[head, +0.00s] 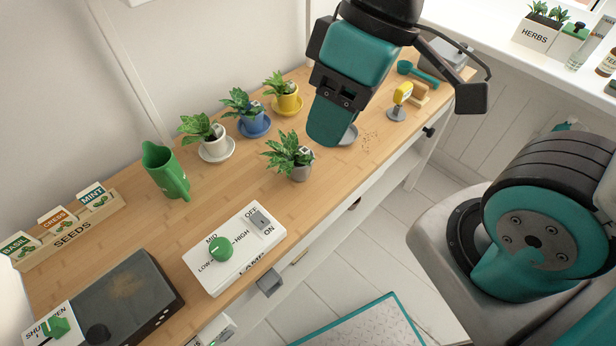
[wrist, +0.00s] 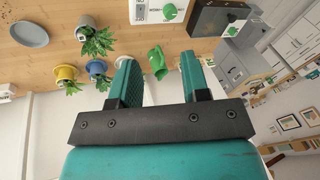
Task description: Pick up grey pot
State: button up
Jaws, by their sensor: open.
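The grey pot (head: 300,173) holds a leafy green plant with a small white tag and stands upright on the wooden desk, without a saucer under it. In the wrist view the grey pot (wrist: 86,22) is at the upper left, outside the space between the fingers. My gripper (head: 327,138) is above the desk, behind and to the right of the pot in the head view, and apart from it. The wrist view shows my gripper (wrist: 157,60) with its two teal fingers spread and nothing between them. In the head view one finger hides the other.
An empty grey saucer (head: 350,135) lies partly behind my gripper. White (head: 214,150), blue (head: 255,124) and yellow (head: 288,104) potted plants stand on saucers along the back. A green jug (head: 166,172) is left. A white lamp switch panel (head: 228,262) is in front.

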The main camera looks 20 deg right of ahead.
aim_at(298, 160)
jog(key=k, duration=1.2)
jog(key=u, duration=0.75)
jog(key=i, duration=1.45)
jog(key=z, duration=0.75)
